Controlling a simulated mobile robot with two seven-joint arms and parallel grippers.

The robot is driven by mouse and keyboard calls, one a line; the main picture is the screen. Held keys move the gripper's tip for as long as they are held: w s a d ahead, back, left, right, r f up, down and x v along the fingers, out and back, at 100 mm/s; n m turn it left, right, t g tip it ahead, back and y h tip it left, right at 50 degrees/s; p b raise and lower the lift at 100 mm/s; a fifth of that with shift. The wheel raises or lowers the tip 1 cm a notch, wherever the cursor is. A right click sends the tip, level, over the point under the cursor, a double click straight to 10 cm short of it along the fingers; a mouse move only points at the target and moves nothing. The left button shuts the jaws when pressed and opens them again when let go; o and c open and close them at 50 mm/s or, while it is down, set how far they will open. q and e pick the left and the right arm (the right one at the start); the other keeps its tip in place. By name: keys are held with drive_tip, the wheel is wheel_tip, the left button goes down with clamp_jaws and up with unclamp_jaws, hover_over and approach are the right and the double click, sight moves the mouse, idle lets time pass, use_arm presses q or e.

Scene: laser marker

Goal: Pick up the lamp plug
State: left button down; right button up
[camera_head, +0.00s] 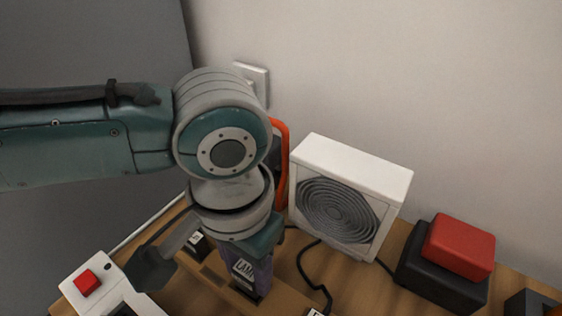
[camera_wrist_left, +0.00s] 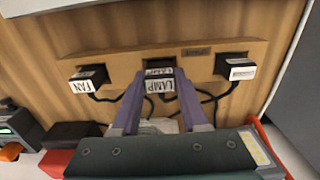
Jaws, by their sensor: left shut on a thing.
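The lamp plug (camera_wrist_left: 159,86) is a small black block with a white LAMP label, seen in the left wrist view between the purple fingers of my left gripper (camera_wrist_left: 160,96). The gripper is shut on it. The plug is at the middle slot of a wooden strip (camera_wrist_left: 112,62); a second LAMP label sits directly behind it. I cannot tell whether it is seated or lifted. In the head view, its label (camera_head: 243,269) shows beside my left gripper (camera_head: 257,275), which points down. My right gripper is not in view.
A FAN plug (camera_wrist_left: 90,80) and another labelled plug (camera_wrist_left: 235,68) flank the lamp plug, with black cables nearby. A white fan (camera_head: 345,200), a red-and-black box (camera_head: 458,246) and a white box with a red button (camera_head: 88,283) surround the strip. A wall stands behind.

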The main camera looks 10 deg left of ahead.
sight(246, 269)
use_arm(q)
wheel_tip(246, 269, up, 19)
drive_tip(key=p, duration=1.4)
drive_tip(key=shift+f, duration=0.2)
drive_tip(key=shift+p, duration=0.75)
